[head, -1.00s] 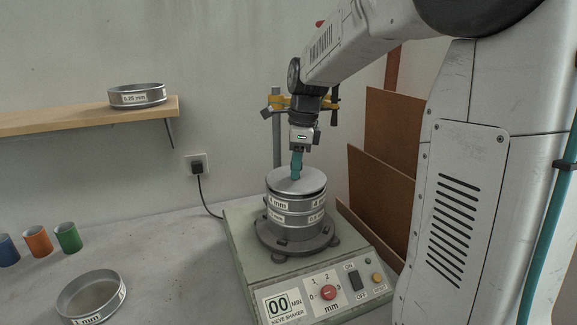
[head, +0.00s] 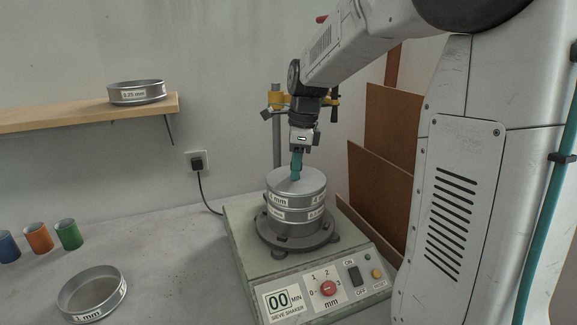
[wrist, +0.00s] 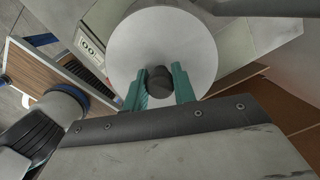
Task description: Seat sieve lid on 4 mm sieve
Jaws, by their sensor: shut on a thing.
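The sieve lid (head: 313,182) is a flat grey disc on top of the sieve stack; it also shows in the wrist view (wrist: 160,35). The top sieve (head: 298,202) under it has a label ending in "mm"; its number is hard to read. The lid looks level, with no gap visible between it and that sieve's rim. My gripper (head: 296,176) points down with teal fingers. In the wrist view the fingers are shut on the lid's dark knob (wrist: 160,80). The seat on the far side is hidden.
The stack stands on the sieve shaker (head: 245,250), with a clamp post (head: 277,140) behind. A 1 mm sieve (head: 78,313) and several coloured cups (head: 39,238) are at left. A 0.25 mm sieve (head: 137,92) sits on the wall shelf (head: 60,122). Brown boards (head: 385,190) lean at right.

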